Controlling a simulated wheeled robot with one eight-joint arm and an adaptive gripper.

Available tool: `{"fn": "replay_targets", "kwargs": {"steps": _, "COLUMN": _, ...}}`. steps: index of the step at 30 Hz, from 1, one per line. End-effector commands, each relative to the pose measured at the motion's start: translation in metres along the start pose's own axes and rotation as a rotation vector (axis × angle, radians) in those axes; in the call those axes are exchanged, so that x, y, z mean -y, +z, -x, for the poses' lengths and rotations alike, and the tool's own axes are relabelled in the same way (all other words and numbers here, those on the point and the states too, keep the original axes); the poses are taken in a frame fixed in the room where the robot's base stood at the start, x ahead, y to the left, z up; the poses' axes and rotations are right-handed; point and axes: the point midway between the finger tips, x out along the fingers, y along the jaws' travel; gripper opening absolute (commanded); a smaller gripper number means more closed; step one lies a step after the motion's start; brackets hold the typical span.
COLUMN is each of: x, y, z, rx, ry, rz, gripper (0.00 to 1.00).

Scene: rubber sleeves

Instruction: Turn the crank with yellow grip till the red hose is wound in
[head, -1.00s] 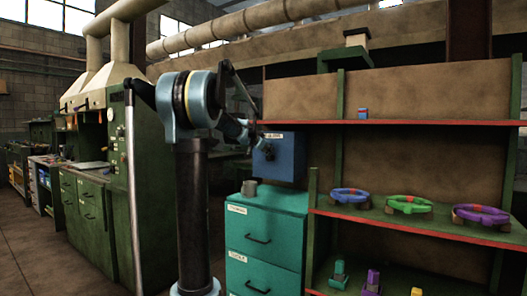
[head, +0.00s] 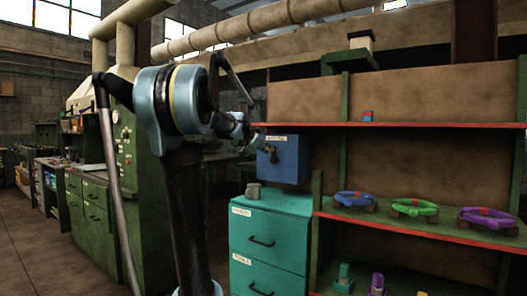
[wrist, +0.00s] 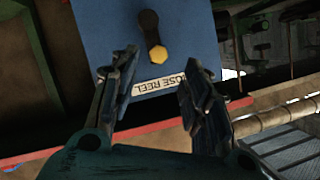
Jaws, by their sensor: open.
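The blue hose reel box (head: 291,160) stands on the teal drawer cabinet. In the wrist view its face (wrist: 105,40) fills the upper middle, with an upside-down "HOSE REEL" label (wrist: 172,80). A dark crank (wrist: 149,22) on that face carries a yellow hexagonal grip (wrist: 158,54) at its end near the label. My gripper (wrist: 160,62) is open, its fingers either side of the grip in the picture; I cannot tell whether they reach its depth. In the head view my gripper (head: 256,139) is small, close to the box front. I see no red hose.
A grey mug-like object (head: 253,190) stands on the teal cabinet (head: 270,230) beside the box. To the right, a red-edged shelf (head: 420,231) holds blue, green and purple handwheels. A green machine (head: 135,180) stands at left.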

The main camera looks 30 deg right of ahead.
Motion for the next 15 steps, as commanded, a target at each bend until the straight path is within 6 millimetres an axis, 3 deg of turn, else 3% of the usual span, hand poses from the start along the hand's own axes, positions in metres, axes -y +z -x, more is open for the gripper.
{"fn": "replay_targets", "kwargs": {"steps": 6, "x": 0.0, "y": 0.0, "z": 0.021, "rx": 0.0, "ry": 0.0, "rz": 0.001, "gripper": 0.43}}
{"fn": "replay_targets", "kwargs": {"steps": 15, "x": 0.0, "y": 0.0, "z": 0.026, "rx": 0.0, "ry": 0.0, "rz": 0.0, "gripper": 0.43}}
